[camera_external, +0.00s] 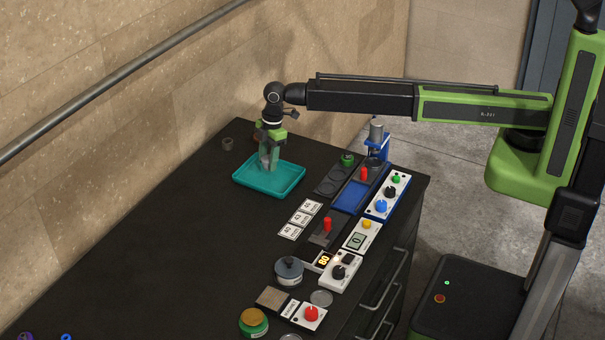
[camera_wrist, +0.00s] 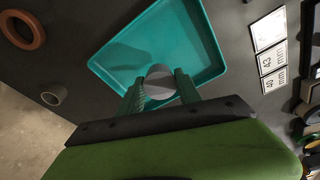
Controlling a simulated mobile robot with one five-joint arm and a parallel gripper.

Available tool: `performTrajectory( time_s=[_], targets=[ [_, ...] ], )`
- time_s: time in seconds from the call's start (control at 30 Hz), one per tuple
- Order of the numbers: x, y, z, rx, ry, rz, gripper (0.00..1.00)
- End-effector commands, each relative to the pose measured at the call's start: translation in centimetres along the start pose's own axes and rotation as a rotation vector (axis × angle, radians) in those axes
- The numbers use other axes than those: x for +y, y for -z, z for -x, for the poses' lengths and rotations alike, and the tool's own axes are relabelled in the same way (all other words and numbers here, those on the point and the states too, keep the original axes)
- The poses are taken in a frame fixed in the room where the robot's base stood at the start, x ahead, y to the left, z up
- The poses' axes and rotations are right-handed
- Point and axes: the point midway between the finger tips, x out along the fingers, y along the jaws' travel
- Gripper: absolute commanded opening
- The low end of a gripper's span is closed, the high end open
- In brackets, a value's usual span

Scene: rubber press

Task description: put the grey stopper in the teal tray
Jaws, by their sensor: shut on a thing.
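The teal tray (camera_external: 283,184) lies on the dark bench top toward the back left. In the wrist view the tray (camera_wrist: 188,35) fills the upper middle. My gripper (camera_external: 268,165) points down over the tray's back left part. In the wrist view its green fingers (camera_wrist: 160,88) are shut on the grey stopper (camera_wrist: 159,76), which shows its round grey top between them. The stopper is over the tray's near edge in the wrist view. I cannot tell whether its underside touches the tray floor.
A small grey ring-like piece (camera_external: 228,144) sits left of the tray, and a brown ring (camera_wrist: 22,30) shows in the wrist view. Number cards (camera_external: 301,218), a blue press (camera_external: 376,150) and control boxes (camera_external: 341,270) stand to the right.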

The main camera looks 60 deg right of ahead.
Motion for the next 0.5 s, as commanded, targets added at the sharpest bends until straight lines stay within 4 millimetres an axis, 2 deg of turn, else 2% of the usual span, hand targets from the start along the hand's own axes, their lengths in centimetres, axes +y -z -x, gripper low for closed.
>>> performTrajectory(
  time_s=[0.13,0.33,0.5],
  targets=[
    [0.0,-0.1,-0.5,0.0,0.0,0.0,0.01],
    [0.0,-0.7,-4.0,0.0,0.0,0.0,0.01],
    [0.0,-0.6,-3.9,0.0,0.0,0.0,0.01]
  ],
)
